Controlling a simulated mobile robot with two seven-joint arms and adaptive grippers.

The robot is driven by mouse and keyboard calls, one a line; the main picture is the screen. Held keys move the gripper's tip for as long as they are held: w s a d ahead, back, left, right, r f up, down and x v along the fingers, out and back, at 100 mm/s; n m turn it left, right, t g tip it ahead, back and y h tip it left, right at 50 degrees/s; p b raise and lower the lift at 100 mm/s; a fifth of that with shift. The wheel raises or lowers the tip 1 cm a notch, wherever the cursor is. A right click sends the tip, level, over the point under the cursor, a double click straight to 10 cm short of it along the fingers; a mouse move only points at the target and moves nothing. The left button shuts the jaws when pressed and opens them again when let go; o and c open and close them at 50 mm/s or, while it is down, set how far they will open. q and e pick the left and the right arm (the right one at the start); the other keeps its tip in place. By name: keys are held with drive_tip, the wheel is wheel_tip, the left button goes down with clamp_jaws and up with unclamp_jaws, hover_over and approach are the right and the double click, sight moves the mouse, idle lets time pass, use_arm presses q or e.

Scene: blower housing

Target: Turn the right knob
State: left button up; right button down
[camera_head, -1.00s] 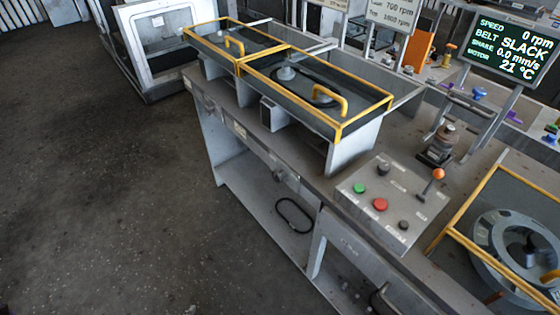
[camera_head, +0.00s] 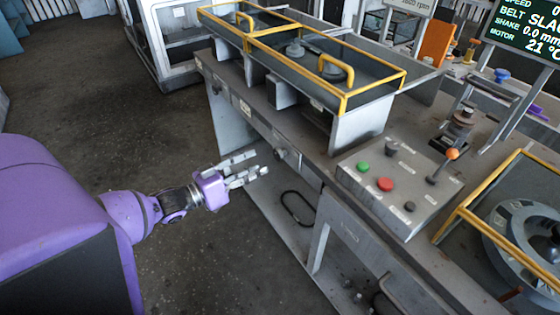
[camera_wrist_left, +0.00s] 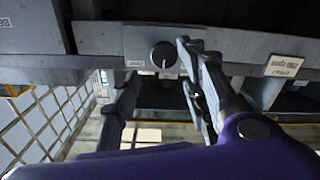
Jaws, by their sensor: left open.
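A dark round knob (camera_wrist_left: 163,55) with a pale pointer line sits on a grey plate on the bench front. In the head view this appears to be the right-hand knob (camera_head: 280,153), below the yellow-framed guard. My left gripper (camera_head: 257,164) is open and empty, just left of that knob in the head view. In the left wrist view the knob shows between the two fingers, near their tips; I cannot tell whether they touch it. Another small knob (camera_head: 215,88) appears farther left on the bench front. My right gripper is not in view.
A control panel (camera_head: 398,190) with green and red buttons, black knobs and an orange-topped lever stands on the bench's right. A yellow-framed guard (camera_head: 345,100) covers the bench's back part. A dark belt loop (camera_head: 298,208) lies on the lower shelf. The floor at left is clear.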

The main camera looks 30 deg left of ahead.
sight(277, 157)
use_arm(q)
drive_tip(key=x, duration=0.5)
drive_tip(key=shift+w+d, duration=0.25)
drive_tip(key=shift+w, duration=0.25)
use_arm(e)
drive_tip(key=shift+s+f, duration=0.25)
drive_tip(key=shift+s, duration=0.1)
use_arm(q)
drive_tip(key=shift+c, duration=0.5)
drive_tip(key=c, duration=0.9)
clamp_jaws()
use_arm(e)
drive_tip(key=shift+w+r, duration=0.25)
